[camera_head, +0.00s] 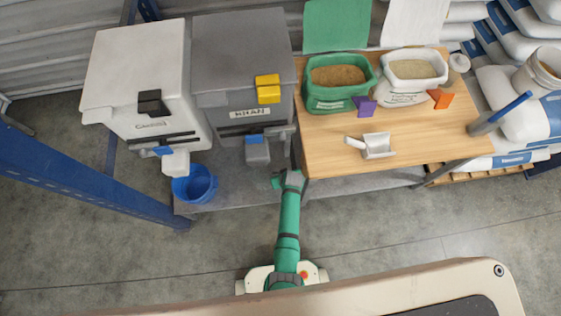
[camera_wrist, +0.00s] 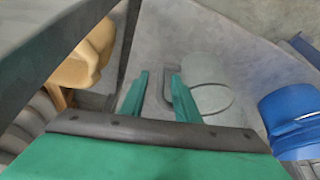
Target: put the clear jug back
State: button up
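A clear jug (camera_wrist: 212,75) with a grey handle shows faintly in the wrist view, on or above a pale grey surface just beyond my fingers. I cannot make it out in the head view. My gripper (camera_wrist: 159,80) is open, its two green fingers apart. The left part of the jug's handle shows between the fingertips; I cannot tell whether they touch it. In the head view my gripper (camera_head: 286,180) is beside the low shelf, right of the grey hopper's spout, and its fingers are hard to see.
A white hopper (camera_head: 135,65) and grey hopper (camera_head: 243,50) stand left of the wooden bench (camera_head: 320,155). A blue bucket (camera_head: 195,185) sits under the white hopper and shows at right in the wrist view (camera_wrist: 290,110). A scoop (camera_head: 377,146) lies on the bench. The front floor is clear.

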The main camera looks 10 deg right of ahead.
jog(key=s+a+r+m+t+h, duration=0.1)
jog(key=s+r+t, duration=0.2)
jog(key=s+r, duration=0.6)
jog(key=s+a+r+t+h, duration=0.1)
jog(key=s+a+r+t, duration=0.1)
jog(key=s+r, duration=0.65)
jog(key=s+a+r+t, duration=0.1)
jog(key=s+r+t, duration=0.2)
jog(key=r, duration=1.1)
jog(key=s+a+r+m+t+y, duration=0.1)
jog(key=s+r, duration=0.5)
jog(key=r, duration=0.8)
jog(key=shift+s+a+r+t, duration=0.4)
jog(key=shift+a+t, duration=0.15)
jog(key=shift+t, duration=0.45)
jog(key=shift+w+d+m, duration=0.1)
jog(key=shift+w+m, duration=0.1)
jog(key=shift+m, duration=0.1)
